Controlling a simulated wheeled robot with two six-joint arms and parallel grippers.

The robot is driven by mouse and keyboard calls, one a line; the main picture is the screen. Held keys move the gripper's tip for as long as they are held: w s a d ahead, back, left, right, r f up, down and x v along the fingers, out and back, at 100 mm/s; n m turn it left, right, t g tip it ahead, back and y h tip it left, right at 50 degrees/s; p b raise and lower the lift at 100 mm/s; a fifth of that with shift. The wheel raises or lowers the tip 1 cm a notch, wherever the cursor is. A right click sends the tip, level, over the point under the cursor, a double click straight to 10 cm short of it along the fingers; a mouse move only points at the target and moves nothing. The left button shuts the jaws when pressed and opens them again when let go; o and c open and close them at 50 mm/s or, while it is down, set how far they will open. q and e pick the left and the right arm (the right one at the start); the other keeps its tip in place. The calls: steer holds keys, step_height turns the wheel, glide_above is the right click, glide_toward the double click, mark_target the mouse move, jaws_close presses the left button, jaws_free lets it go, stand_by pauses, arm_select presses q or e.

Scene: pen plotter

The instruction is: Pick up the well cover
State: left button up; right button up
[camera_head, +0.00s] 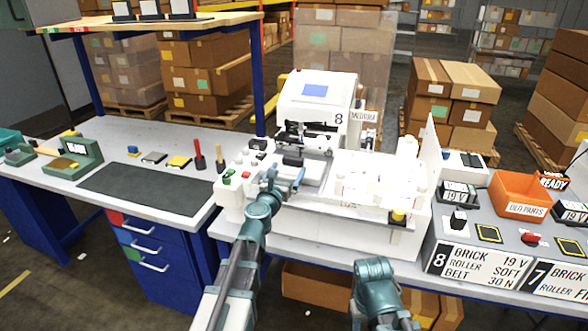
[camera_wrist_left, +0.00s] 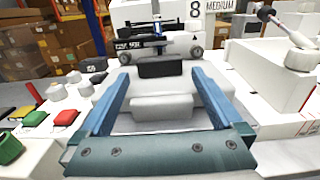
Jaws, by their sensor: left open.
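What looks like the well cover is a light grey block (camera_wrist_left: 161,104) with a black grip (camera_wrist_left: 159,67) on top, on the white plotter machine (camera_head: 325,95). In the head view its black grip (camera_head: 292,160) shows just beyond my left gripper (camera_head: 285,176). My left gripper is open, with its two blue fingers (camera_wrist_left: 160,78) on either side of the grey block in the left wrist view. I cannot tell whether the fingers touch it. My right arm (camera_head: 376,278) shows at the bottom, but its gripper is not visible.
Coloured buttons (camera_wrist_left: 66,118) line the machine's left side. A white raised box (camera_wrist_left: 265,72) stands at the right. A workbench with a dark mat (camera_head: 150,190) is at the left. An orange bin (camera_head: 523,194) stands on the grey bench at the right.

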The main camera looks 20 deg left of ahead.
mark_target(292, 161)
arm_select(q)
steer(key=w, duration=0.5)
steer(key=shift+w+r, duration=0.1)
steer(key=shift+r, duration=0.05)
steer(key=shift+d, duration=0.1)
steer(key=shift+c, duration=0.7)
steer(key=c, duration=1)
arm_select(e)
steer(key=shift+w+a+r, duration=0.1)
steer(key=shift+w+r, duration=0.05)
steer(key=shift+w, duration=0.25)
arm_select(q)
steer(key=shift+r, duration=0.1)
steer(key=shift+c, duration=0.2)
arm_select(e)
steer(key=shift+r, duration=0.1)
